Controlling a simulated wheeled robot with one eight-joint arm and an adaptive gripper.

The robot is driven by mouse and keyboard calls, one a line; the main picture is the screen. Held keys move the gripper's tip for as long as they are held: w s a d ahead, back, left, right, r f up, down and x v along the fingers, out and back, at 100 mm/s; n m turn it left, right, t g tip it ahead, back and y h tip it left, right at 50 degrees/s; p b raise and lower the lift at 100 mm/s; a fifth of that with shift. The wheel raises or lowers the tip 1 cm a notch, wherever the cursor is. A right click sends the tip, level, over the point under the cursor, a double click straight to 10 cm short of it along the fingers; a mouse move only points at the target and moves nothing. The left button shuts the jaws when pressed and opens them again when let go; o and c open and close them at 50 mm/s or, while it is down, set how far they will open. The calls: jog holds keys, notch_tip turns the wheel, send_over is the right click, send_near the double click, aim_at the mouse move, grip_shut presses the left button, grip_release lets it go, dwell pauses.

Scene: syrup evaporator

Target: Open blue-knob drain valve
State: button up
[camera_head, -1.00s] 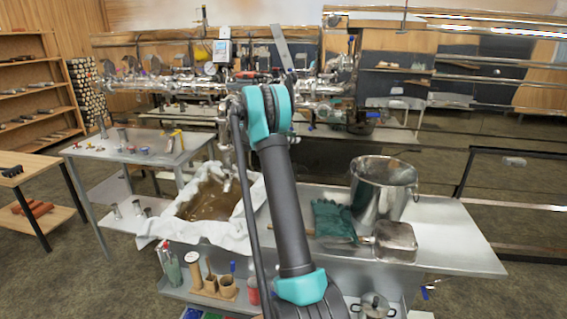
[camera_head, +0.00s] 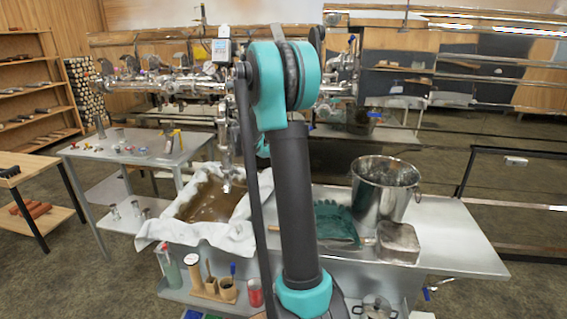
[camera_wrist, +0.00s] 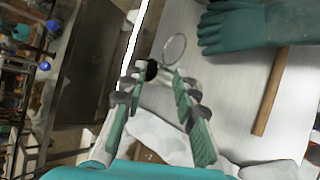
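Several blue knobs show, and I cannot tell which one is the drain valve's. In the head view, one blue knob (camera_head: 426,293) is on a fitting below the steel bench's right end, and a blue part (camera_head: 374,115) is behind the bucket. In the wrist view, a blue knob (camera_wrist: 44,66) and another (camera_wrist: 54,25) are at the left, away from my fingers. In the head view my arm hides the gripper and part of the pipework.
A steel bucket (camera_head: 384,190), green gloves (camera_head: 335,222) and a metal box-shaped pan (camera_head: 398,243) are on the steel bench (camera_head: 455,240). A cloth-lined basin (camera_head: 240,238) is left of my arm. The bench's right end is clear.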

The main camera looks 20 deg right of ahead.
jog(key=shift+s+a+f+m+y, duration=0.15)
jog(key=shift+s+a+y, duration=0.05)
jog(key=shift+s+a, duration=0.2)
jog(key=shift+s+a+f+m+y, duration=0.15)
jog(key=shift+s+a+y, duration=0.1)
jog(key=shift+s, duration=0.25)
jog(key=shift+c, duration=0.5)
